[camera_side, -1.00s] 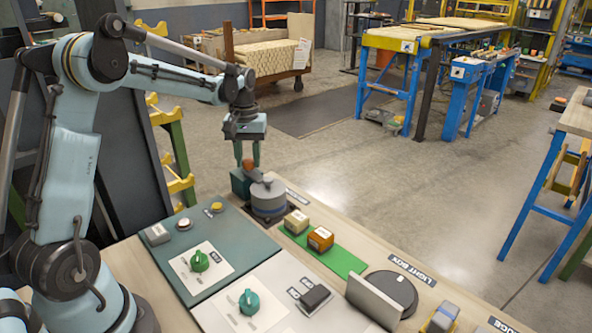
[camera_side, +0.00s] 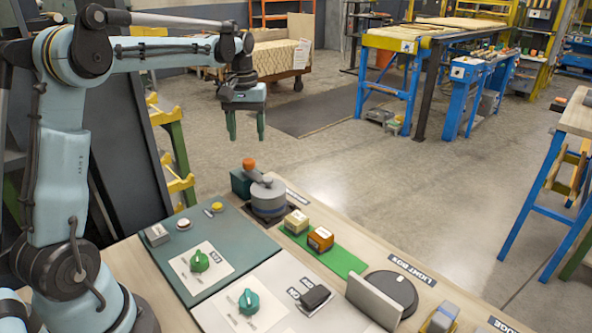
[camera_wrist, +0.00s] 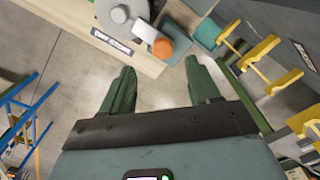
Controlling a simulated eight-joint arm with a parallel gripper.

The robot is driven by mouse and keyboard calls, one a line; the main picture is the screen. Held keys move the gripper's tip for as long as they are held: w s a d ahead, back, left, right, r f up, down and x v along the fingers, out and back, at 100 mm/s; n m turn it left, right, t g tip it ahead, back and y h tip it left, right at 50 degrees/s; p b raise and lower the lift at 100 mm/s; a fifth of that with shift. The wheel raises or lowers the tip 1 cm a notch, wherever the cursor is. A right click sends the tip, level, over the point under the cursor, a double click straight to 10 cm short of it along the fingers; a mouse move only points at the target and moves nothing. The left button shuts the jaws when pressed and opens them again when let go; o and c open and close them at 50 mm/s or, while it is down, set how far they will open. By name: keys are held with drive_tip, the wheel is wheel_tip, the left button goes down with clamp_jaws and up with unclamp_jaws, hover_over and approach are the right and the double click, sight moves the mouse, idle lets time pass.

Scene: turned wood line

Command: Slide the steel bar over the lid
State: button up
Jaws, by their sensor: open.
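A grey round pot with a flat lid (camera_side: 270,186) stands at the far end of the bench; the lid also shows in the wrist view (camera_wrist: 118,14). A short grey steel bar (camera_side: 259,176) with an orange knob (camera_side: 249,163) lies at the lid's edge, its inner end over part of the lid. The knob end reaches out toward a dark teal block (camera_side: 239,184). In the wrist view the bar (camera_wrist: 144,30) and knob (camera_wrist: 162,47) show clear of the fingers. My gripper (camera_side: 247,138) is open and empty, above and apart from the knob.
The bench holds green dials (camera_side: 199,261), a cream block (camera_side: 297,221) and an orange block (camera_side: 320,239) on a green strip, and a dark disc (camera_side: 391,291) behind an upright grey plate (camera_side: 373,302). Air around my gripper is free.

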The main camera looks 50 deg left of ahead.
drive_tip(key=shift+r, duration=2.35)
drive_tip(key=shift+d, duration=0.15)
drive_tip(key=s+d+f+m+t, duration=0.3)
drive_tip(key=s+d, duration=0.3)
drive_tip(key=d, duration=0.3)
drive_tip(key=s+d+f+m+t, duration=0.4)
drive_tip(key=s+d+m, duration=0.2)
drive_tip(key=d, duration=0.3)
drive_tip(key=shift+s, duration=0.65)
drive_tip(key=shift+d+f, duration=0.1)
